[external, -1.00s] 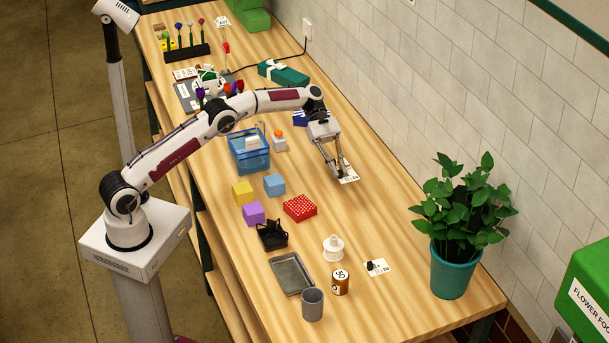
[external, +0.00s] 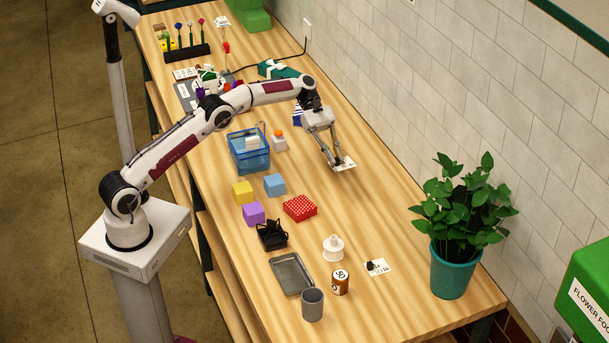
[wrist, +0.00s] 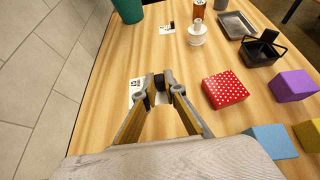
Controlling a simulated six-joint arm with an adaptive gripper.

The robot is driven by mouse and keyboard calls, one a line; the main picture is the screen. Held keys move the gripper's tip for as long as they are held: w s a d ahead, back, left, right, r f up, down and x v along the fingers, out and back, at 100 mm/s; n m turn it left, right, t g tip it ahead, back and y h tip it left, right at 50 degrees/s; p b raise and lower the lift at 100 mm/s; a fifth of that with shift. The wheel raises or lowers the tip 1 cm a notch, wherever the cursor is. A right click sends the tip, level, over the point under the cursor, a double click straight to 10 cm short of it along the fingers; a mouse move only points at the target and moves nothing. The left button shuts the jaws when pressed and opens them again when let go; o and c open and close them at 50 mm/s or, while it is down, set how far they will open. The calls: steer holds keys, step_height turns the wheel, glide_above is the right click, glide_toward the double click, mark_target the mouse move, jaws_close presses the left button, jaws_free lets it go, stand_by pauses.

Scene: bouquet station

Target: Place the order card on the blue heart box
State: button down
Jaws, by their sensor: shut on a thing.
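The order card (external: 345,164) is a small white card with black print. My gripper (external: 336,162) is shut on its black clip-like grip, and the card hangs at the fingertips, apparently just above the table. In the wrist view the card (wrist: 137,90) shows left of and behind the fingertips, and the black grip (wrist: 159,82) sits between them. A blue box with white stripes (external: 297,117) stands behind my gripper, mostly hidden by my arm; its heart shape cannot be made out. It is outside the wrist view.
A blue open bin (external: 249,158), a light blue cube (external: 274,185) and a red dotted box (external: 300,208) stand left of and in front of my gripper. A teal box with a white bow (external: 283,71) lies behind. A second card (external: 379,268) lies nearer the potted plant (external: 460,225).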

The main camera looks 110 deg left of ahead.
steer(key=s+a+r+n+t+y, duration=0.2)
steer(key=s+a+r+n+y, duration=0.3)
steer(key=a, duration=0.4)
steer(key=s+a+r+n+t+y, duration=0.1)
steer(key=s+a+r+n+y, duration=0.15)
steer(key=s+a, duration=0.5)
steer(key=s+a+f+n+g+y, duration=0.3)
steer(key=s+a+n+y, duration=0.6)
steer(key=a, duration=0.4)
steer(key=shift+s+a+f+n, duration=0.15)
steer(key=shift+s+f+n, duration=0.45)
steer(key=shift+s, duration=0.65)
steer(key=shift+f, duration=0.1)
step_height(320, 180, down, 6)
steer(key=shift+f, duration=0.15)
